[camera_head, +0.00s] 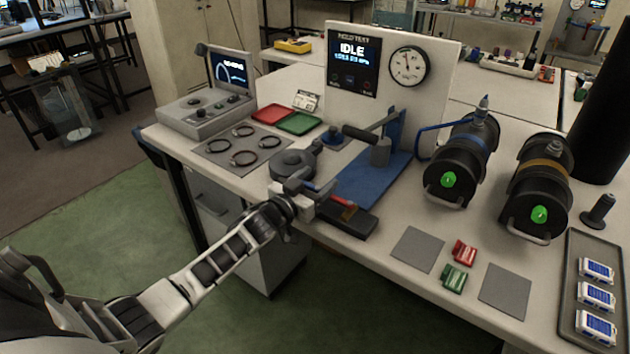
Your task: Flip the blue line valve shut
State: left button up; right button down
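A blue line (432,132) runs to the cylinder with the blue band (462,158), which has a fitting (482,112) on top. I cannot tell which part is the valve or how its handle is set. A pump-like device (380,152) with a dark-gripped lever (360,133) stands on a blue base (372,182). My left gripper (316,192) is at the bench's front edge, beside a dark block with a red part (343,208) and near a round grey part (290,163). Its fingers are too small and overlapped to tell open from shut. My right gripper is not in view.
A second cylinder with a yellow band (540,180) stands to the right. A panel reading IDLE (352,62) with a gauge (409,66) stands behind. Grey pads (418,249), red and green clips (463,252) and a tray (568,320) occupy the front right.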

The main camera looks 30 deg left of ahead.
pick_arm(q)
jog(key=s+a, duration=0.1)
jog(key=s, duration=1.5)
jog(key=shift+a, duration=0.25)
jog(key=shift+w, duration=0.1)
jog(key=s+d+f+g, duration=0.3)
jog(key=s+d+f, duration=0.2)
jog(key=d, duration=0.5)
jog(key=s+d+f+m+g+h, duration=0.1)
jog(key=s+d+f+g, duration=0.3)
jog(key=s+d, duration=0.4)
jog(key=d+f, duration=0.1)
jog(key=d, duration=0.1)
jog(key=shift+s+d+f+g, duration=0.25)
jog(key=shift+d+f+g, duration=0.05)
jog(key=shift+d+f, duration=0.05)
